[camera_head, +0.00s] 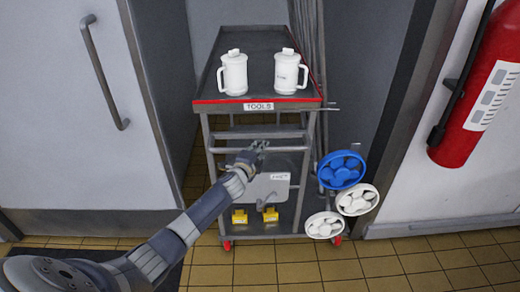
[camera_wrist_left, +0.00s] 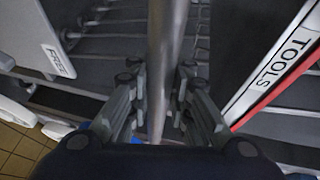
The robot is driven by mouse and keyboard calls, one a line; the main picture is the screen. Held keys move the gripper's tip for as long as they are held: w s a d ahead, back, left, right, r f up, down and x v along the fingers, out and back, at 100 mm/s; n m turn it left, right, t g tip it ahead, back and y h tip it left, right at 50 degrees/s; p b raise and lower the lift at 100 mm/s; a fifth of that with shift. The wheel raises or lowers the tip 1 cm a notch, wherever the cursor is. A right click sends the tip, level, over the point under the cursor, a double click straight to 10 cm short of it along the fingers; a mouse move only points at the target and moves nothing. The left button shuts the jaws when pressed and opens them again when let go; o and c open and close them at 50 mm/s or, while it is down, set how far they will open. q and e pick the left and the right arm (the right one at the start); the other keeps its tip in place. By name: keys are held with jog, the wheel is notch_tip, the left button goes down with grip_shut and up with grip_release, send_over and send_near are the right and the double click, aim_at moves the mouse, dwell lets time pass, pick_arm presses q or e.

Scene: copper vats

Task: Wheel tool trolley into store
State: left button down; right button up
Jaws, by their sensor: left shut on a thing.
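The tool trolley (camera_head: 308,99) stands in a narrow doorway, its near end toward me. It has a dark top tray with a red near edge and a "TOOLS" label, which also shows in the left wrist view (camera_wrist_left: 286,60). My left gripper (camera_head: 258,147) is at the trolley's near end, below the tray. In the left wrist view my left gripper (camera_wrist_left: 160,92) is shut around the trolley's grey metal bar (camera_wrist_left: 167,30). Red casters (camera_head: 228,245) show at the floor. My right gripper is not in view.
Two white lidded mugs (camera_head: 234,73) stand on the tray. Yellow items (camera_head: 239,216) sit low on the trolley. Blue and white wheel-shaped items (camera_head: 341,170) are at its right side, close to the right door jamb. A door (camera_head: 70,110) is left; a red extinguisher (camera_head: 485,90) hangs right.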

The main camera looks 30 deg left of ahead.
pick_arm(q)
jog(key=shift+f, duration=0.15)
jog(key=c, duration=1.4)
grip_release()
jog(key=shift+c, duration=0.2)
jog(key=v, duration=1.2)
jog(key=shift+a, duration=0.1)
